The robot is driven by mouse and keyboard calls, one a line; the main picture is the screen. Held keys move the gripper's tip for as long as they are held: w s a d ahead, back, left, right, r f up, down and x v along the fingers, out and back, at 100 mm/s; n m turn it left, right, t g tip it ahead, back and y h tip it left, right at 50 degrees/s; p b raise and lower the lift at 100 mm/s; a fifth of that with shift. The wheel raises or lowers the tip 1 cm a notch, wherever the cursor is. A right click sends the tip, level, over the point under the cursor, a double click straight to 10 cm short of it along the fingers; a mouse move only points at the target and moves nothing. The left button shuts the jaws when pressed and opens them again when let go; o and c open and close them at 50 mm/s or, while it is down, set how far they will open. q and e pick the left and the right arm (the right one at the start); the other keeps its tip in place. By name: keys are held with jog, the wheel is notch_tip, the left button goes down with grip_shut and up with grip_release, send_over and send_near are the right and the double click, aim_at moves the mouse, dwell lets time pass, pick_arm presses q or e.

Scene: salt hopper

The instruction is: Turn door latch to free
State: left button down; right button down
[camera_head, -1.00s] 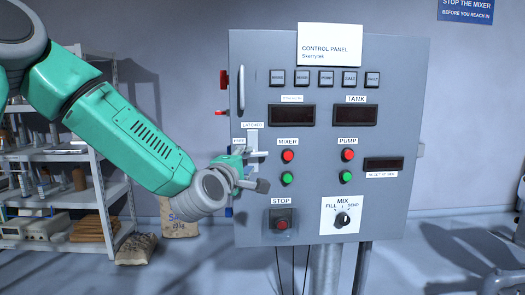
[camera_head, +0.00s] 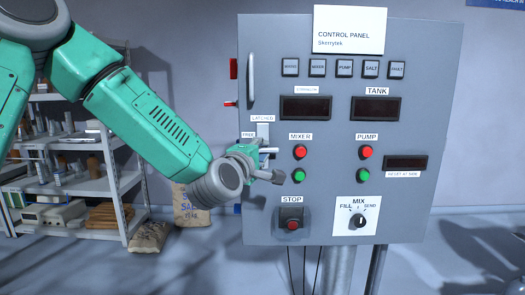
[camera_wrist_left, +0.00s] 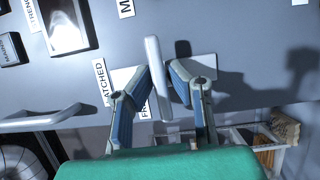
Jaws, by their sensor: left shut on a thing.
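The door latch is a pale bar (camera_wrist_left: 156,72) in the left wrist view. It stands between the two fingers of my left gripper (camera_wrist_left: 161,84), which is shut on it. In the head view, my left gripper (camera_head: 266,164) is at the left side of the grey control panel (camera_head: 400,60) and hides part of the latch. The latch's pale plate (camera_head: 263,131) shows just above the gripper. A "LATCHED" label (camera_head: 262,118) sits above the plate and a "FREE" label (camera_head: 248,134) to its left. My right gripper is not in view.
The panel's long door handle (camera_head: 250,75) is above the latch. The red and green mixer buttons (camera_head: 300,164) are close to the right of the gripper, and the stop button (camera_head: 292,222) is below. Shelves (camera_head: 75,190) and a salt sack (camera_head: 192,205) stand behind my arm.

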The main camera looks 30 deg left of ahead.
pick_arm(q)
jog(key=shift+f+m, duration=0.15)
jog(key=shift+m, duration=0.15)
jog(key=c, duration=1.6)
grip_release()
jog(key=shift+d, duration=0.1)
jog(key=shift+w, duration=0.1)
jog(key=s, duration=0.2)
jog(key=s+d, duration=0.1)
jog(key=s, duration=0.4)
jog(key=shift+s+d, duration=0.15)
jog(key=shift+f, duration=0.15)
